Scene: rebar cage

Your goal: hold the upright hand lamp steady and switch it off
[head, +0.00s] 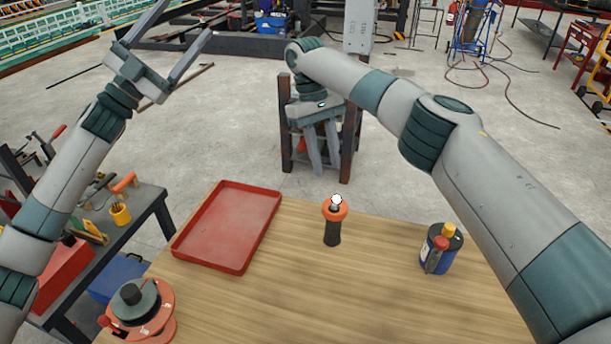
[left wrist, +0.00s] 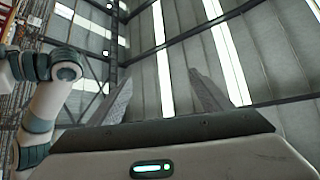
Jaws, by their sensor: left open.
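The hand lamp (head: 333,228) stands upright on the wooden table (head: 300,300), near its far edge. It has a dark handle, an orange collar and a bright white bulb on top that looks lit. My right gripper (head: 326,172) points down just beyond and above the lamp, apart from it. Its two fingers show a narrow gap with nothing between them. My left gripper (head: 188,18) is raised at the upper left, open and empty, far from the lamp. In the left wrist view its spread fingers (left wrist: 160,78) point up at the ceiling; the lamp is not seen there.
An empty red tray (head: 228,225) lies left of the lamp. A blue canister with a yellow cap (head: 441,250) stands to the right. An orange reel-like device (head: 140,310) is at the near left corner. Bare tabletop surrounds the lamp. A dark stand (head: 347,140) is beyond the table.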

